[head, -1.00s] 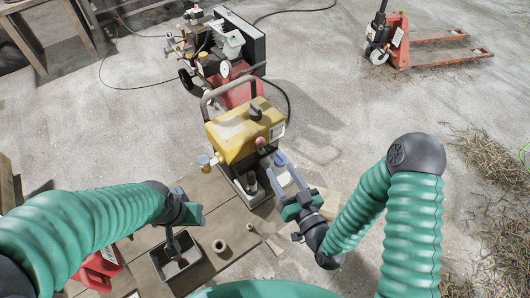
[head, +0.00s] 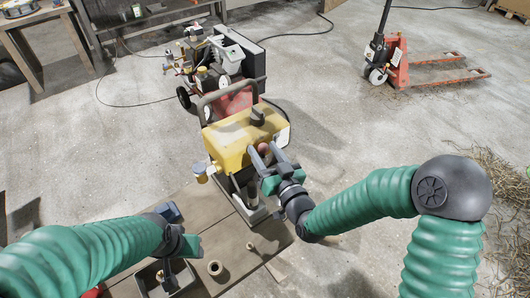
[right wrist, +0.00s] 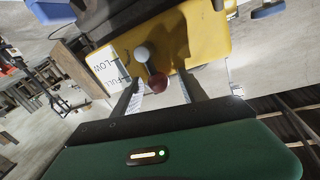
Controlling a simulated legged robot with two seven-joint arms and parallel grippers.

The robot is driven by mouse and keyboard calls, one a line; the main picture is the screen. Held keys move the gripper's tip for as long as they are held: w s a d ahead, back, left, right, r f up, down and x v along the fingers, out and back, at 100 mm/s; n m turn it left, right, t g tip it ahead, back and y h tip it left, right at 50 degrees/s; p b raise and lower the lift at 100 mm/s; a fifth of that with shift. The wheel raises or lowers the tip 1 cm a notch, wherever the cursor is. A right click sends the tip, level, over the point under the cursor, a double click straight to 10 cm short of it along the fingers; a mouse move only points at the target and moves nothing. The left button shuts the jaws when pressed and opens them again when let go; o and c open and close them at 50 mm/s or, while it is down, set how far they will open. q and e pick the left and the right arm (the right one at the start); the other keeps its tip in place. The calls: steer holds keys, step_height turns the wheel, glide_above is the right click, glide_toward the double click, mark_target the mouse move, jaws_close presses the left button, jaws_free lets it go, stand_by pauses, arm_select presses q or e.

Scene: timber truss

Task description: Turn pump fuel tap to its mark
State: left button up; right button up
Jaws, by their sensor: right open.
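The yellow pump (head: 230,140) stands at the middle of the head view, with a dark cap on top. A red ball knob (head: 264,150) sits on its near right side; I take it for the fuel tap. My right gripper (head: 265,147) is open, its fingers either side of the knob. In the right wrist view the red knob (right wrist: 157,82) shows between the fingers, with a pale ball (right wrist: 142,53) behind it. I cannot tell if the fingers touch it. A white label (right wrist: 112,72) reads "LOW" and "FUL". My left gripper (head: 180,240) is low at left, jaw state unclear.
A wooden board (head: 190,205) lies under the pump, with a dark open box (head: 148,278) and a small ring (head: 214,268) near its front. A red machine (head: 215,60) stands behind the pump. A pallet jack (head: 400,65) stands far right; concrete between is clear.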

steer(key=shift+d, duration=0.2)
steer(key=c, duration=0.6)
jaws_close()
